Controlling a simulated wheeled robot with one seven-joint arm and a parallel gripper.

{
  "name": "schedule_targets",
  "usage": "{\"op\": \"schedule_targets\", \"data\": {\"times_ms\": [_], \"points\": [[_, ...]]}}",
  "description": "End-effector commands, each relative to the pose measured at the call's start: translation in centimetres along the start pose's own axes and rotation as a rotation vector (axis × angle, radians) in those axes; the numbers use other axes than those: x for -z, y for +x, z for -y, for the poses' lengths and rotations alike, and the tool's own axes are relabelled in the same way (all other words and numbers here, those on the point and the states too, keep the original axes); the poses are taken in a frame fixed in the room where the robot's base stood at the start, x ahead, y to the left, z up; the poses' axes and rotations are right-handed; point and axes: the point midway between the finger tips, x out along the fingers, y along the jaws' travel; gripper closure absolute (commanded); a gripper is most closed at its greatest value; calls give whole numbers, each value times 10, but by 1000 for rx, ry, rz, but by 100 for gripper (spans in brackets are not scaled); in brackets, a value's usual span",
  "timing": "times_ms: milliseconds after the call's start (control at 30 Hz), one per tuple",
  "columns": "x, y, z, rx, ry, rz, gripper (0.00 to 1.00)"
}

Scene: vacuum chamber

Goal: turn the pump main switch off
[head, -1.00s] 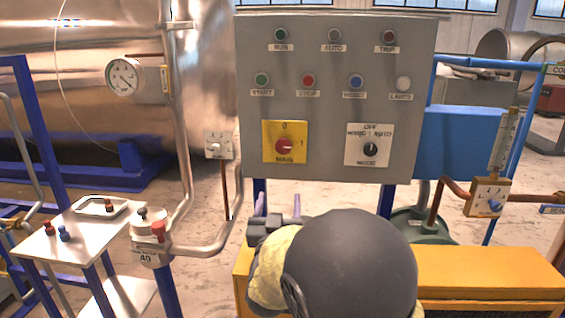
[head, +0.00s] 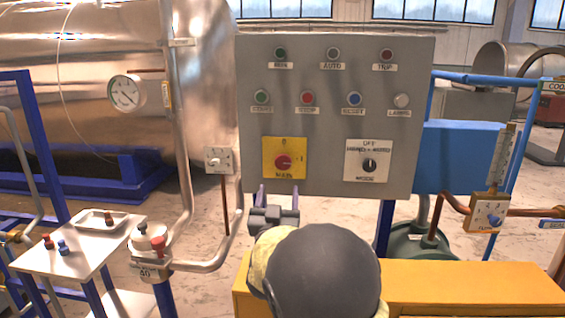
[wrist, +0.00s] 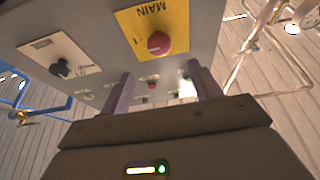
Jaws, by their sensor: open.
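The pump main switch (head: 284,162) is a red round knob on a yellow plate, low on the left of the grey control panel (head: 221,130). Its plate shows a 0 at the top and a 1 at the right. The knob seems to point right, towards the 1. My gripper (head: 278,196) is open and empty, just below the switch. In the wrist view, which is upside down, the red knob (wrist: 160,42) sits beyond the gap between my fingers (wrist: 160,78). The fingers look clear of the knob.
A mode switch (head: 369,164) on a white plate is right of the main switch. Indicators and buttons (head: 308,98) fill the panel above. A pipe (head: 214,262) and small valve box (head: 219,160) stand left. A yellow bench (head: 440,280) lies below right.

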Motion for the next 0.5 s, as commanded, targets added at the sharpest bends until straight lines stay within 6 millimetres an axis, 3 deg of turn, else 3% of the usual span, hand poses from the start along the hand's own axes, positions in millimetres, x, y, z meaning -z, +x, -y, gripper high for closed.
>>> {"op": "schedule_targets", "data": {"times_ms": [500], "points": [[2, 89, 0, -1, 0, -1, 37]]}}
